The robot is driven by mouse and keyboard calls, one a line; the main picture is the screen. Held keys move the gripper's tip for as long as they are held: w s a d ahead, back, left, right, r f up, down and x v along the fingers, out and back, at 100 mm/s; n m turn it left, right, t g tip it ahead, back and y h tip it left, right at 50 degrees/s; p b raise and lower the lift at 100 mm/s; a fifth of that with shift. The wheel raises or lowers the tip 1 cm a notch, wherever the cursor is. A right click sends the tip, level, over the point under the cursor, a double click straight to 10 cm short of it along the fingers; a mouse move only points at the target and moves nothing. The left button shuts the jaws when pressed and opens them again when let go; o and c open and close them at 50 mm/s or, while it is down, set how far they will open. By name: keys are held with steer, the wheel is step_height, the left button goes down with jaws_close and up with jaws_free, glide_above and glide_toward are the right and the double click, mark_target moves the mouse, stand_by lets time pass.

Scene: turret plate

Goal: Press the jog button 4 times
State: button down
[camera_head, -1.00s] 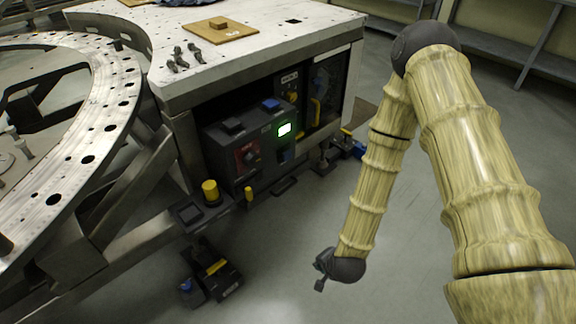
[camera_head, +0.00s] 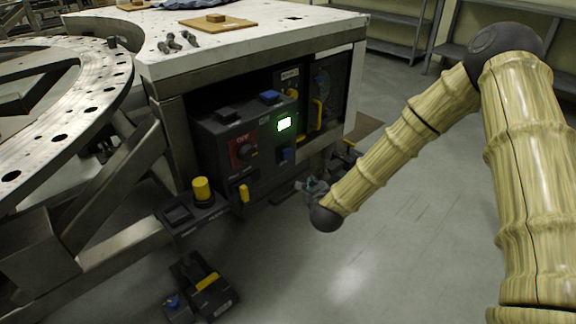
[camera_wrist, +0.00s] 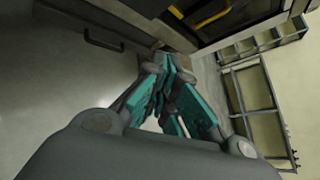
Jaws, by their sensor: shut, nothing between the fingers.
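The dark control box (camera_head: 218,140) stands under the white-topped bench, with a red panel (camera_head: 242,151), a black knob and a lit green display (camera_head: 284,124). A blue button (camera_head: 287,155) sits on its front below the display. A blue part (camera_head: 270,97) and a black part (camera_head: 228,113) are on its top. A yellow cylinder (camera_head: 202,190) stands on a low box in front. I cannot read which one is the jog button. My gripper (camera_head: 312,185) is shut and empty, right of the box's front and apart from it. Its teal fingers (camera_wrist: 170,68) meet in the wrist view.
The perforated metal ring (camera_head: 100,80) is at the left. A foot pedal unit with a yellow bar (camera_head: 207,282) lies on the floor. A yellow handle (camera_head: 317,114) is right of the display. Shelving (camera_wrist: 250,90) shows in the wrist view.

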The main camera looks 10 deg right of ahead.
mark_target(287, 154)
steer(key=w+r+m, duration=0.1)
steer(key=w+d+r+m+b, duration=0.1)
steer(key=shift+w+m+t+h, duration=0.25)
steer(key=shift+m+t+h, duration=0.05)
steer(key=shift+t, duration=0.1)
steer(key=w+a, duration=0.5)
steer(key=w, duration=0.2)
steer(key=shift+b, duration=0.3)
steer(key=shift+w+a, duration=0.7)
steer(key=shift+w, duration=0.2)
stand_by(2.8)
stand_by(0.4)
steer(key=shift+s+d, duration=0.6)
steer(key=shift+s, duration=0.3)
